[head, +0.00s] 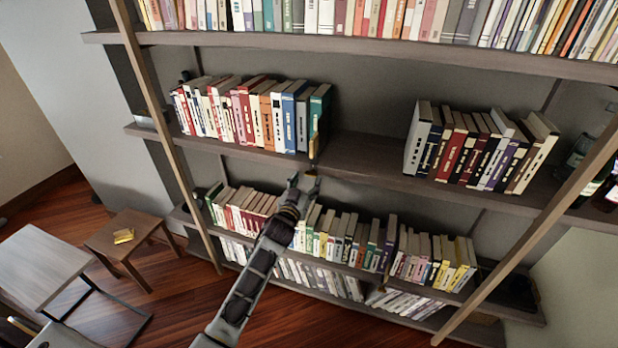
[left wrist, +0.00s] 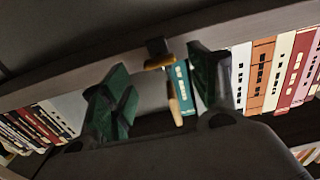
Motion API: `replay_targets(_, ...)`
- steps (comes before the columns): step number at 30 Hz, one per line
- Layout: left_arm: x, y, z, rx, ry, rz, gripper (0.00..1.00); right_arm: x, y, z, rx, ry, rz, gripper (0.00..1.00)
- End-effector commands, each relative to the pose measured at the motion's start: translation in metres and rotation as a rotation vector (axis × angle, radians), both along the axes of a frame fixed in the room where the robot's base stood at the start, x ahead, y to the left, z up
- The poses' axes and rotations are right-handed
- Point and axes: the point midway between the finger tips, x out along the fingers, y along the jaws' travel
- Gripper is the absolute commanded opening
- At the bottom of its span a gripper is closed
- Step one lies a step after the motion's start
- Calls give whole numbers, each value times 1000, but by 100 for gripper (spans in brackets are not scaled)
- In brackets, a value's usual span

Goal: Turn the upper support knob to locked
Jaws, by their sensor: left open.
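A small brass knob (head: 311,172) sits at the front edge of the middle shelf, just right of the left book row. In the left wrist view the brass knob (left wrist: 159,62) shows on a dark mount, between my finger directions and beyond the tips. A thin brass-coloured upright piece (head: 313,145) stands above it beside the teal end book; it also shows in the left wrist view (left wrist: 174,103). My left gripper (head: 304,184) is open and empty just below the knob; its green-padded fingers (left wrist: 160,85) are spread apart. I cannot tell the knob's setting. My right gripper is out of view.
The middle shelf (head: 365,150) is bare between its left books (head: 250,115) and right books (head: 480,150). Lower shelves hold more books (head: 345,240). Slanting wooden posts (head: 160,120) frame the shelves. Dark bottles (head: 580,150) stand far right. A stool (head: 130,235) stands left.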

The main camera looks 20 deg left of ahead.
Motion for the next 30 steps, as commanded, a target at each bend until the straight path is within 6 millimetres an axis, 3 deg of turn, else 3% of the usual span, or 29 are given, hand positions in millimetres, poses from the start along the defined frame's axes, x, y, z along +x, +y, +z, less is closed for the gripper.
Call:
replay_targets(12,29,-1,1,-1,-2,0,61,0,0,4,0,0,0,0)
replay_targets(26,33,-1,0,0,0,0,61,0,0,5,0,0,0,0)
replay_targets(30,33,-1,0,0,0,0,43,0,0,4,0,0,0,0)
